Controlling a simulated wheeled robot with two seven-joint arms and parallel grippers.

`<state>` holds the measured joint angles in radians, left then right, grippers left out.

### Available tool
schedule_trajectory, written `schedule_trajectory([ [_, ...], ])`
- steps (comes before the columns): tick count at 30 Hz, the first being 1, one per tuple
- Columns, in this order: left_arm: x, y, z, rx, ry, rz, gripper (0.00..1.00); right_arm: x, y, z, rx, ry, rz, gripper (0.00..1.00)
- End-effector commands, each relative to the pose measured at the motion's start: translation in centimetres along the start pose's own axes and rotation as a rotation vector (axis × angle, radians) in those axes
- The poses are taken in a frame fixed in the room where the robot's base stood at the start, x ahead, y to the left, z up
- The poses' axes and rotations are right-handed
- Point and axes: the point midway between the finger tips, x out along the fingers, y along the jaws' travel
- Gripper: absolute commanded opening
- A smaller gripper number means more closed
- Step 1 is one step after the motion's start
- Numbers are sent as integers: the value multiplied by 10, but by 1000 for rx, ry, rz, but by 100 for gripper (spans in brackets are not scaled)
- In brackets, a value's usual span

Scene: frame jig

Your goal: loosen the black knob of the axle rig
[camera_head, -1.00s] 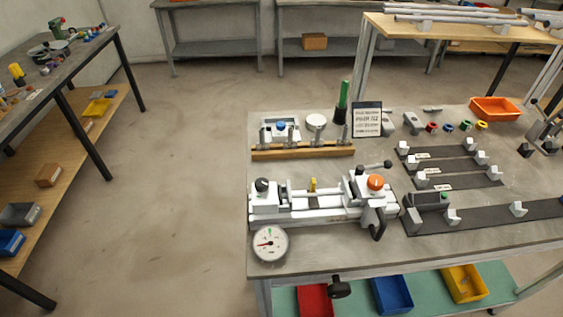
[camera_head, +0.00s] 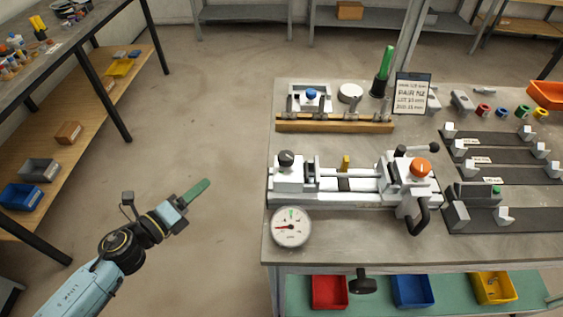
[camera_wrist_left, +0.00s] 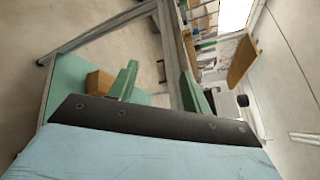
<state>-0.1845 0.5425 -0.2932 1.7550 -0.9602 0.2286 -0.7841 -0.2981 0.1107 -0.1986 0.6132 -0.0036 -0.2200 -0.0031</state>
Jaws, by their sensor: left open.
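The axle rig (camera_head: 330,199) is a long white fixture lying along the front of the workbench in the head view. Its black knob (camera_head: 286,158) sits on top of the white block at the rig's left end. An orange knob (camera_head: 420,167) tops the right end, with a black handle below it. My left gripper (camera_head: 196,190) is over the floor, left of the bench and apart from the rig. In the left wrist view its two green fingers (camera_wrist_left: 158,78) are spread with nothing held between them. My right gripper is not in view.
A round dial gauge (camera_head: 291,227) stands at the bench's front left, before the rig. A wooden rail with clamps (camera_head: 335,124) lies behind it. Another dark knob (camera_head: 363,283) juts below the bench's front edge. The floor between the left-hand shelf and bench is clear.

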Motion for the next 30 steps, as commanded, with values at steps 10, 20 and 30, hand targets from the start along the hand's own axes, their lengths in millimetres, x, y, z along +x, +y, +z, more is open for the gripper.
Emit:
schedule_trajectory([
  [10,-22,-161,-17,889,110,-435,49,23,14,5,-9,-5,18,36],
  [20,-6,-189,-27,990,107,-482,49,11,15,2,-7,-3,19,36],
  [30,58,-212,-49,984,107,-480,49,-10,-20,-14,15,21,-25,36],
])
